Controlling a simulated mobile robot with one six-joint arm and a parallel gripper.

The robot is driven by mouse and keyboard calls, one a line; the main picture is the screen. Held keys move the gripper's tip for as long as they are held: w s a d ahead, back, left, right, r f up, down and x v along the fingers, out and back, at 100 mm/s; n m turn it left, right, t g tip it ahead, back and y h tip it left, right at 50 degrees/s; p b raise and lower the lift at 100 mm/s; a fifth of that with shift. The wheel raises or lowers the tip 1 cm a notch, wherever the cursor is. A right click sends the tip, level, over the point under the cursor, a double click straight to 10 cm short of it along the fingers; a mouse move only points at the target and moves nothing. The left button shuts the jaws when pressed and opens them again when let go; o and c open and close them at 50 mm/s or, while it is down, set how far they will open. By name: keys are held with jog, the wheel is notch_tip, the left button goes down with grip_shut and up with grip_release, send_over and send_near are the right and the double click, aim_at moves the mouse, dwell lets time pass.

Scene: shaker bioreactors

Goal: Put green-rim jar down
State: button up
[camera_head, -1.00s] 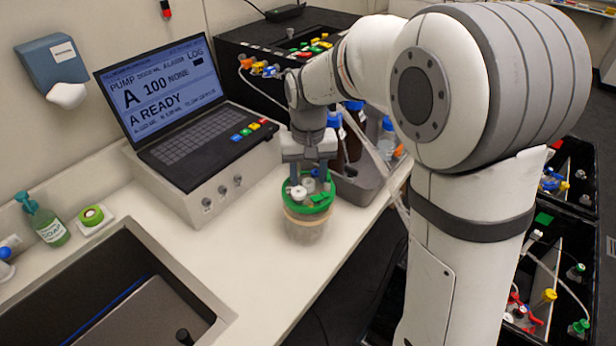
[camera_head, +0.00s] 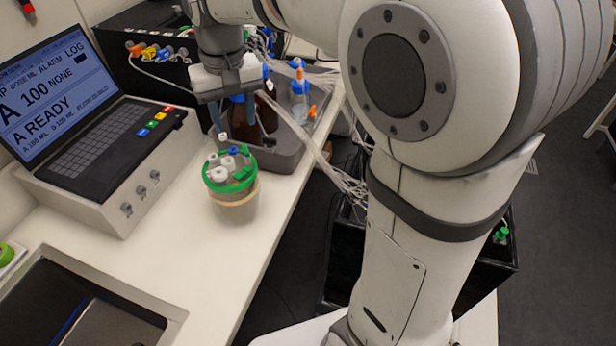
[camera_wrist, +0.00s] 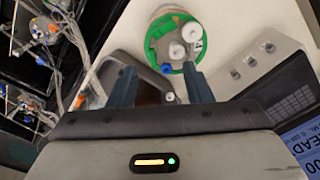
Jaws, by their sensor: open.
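The green-rim jar (camera_head: 233,185) stands upright on the white counter, in front of the grey tray and to the right of the laptop unit. Its lid carries white caps, a blue cap and green fittings. In the wrist view the jar lid (camera_wrist: 172,42) shows beyond the fingertips. My gripper (camera_head: 233,130) is open and empty, raised above and behind the jar, clear of it. Its two fingers also show in the wrist view (camera_wrist: 160,75), spread apart with nothing between them.
A laptop unit (camera_head: 100,150) stands left of the jar. A grey tray (camera_head: 283,160) with bottles and tubing lies behind it. A sunken basin (camera_head: 70,310) is at the front left. The counter's right edge is close to the jar; bare counter lies in front.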

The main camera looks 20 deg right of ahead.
jog(key=s+d+f+t, duration=0.1)
jog(key=s+d+f, duration=0.1)
jog(key=s, duration=0.3)
jog(key=s+d+f, duration=0.2)
jog(key=s+d, duration=0.3)
jog(key=s, duration=0.1)
jog(key=s+d+f+m+t, duration=0.1)
jog(key=s+d+f, duration=0.1)
jog(key=s+d, duration=0.2)
jog(key=shift+s+f+t, duration=0.3)
jog(key=shift+s+f, duration=0.1)
jog(key=shift+s, duration=0.55)
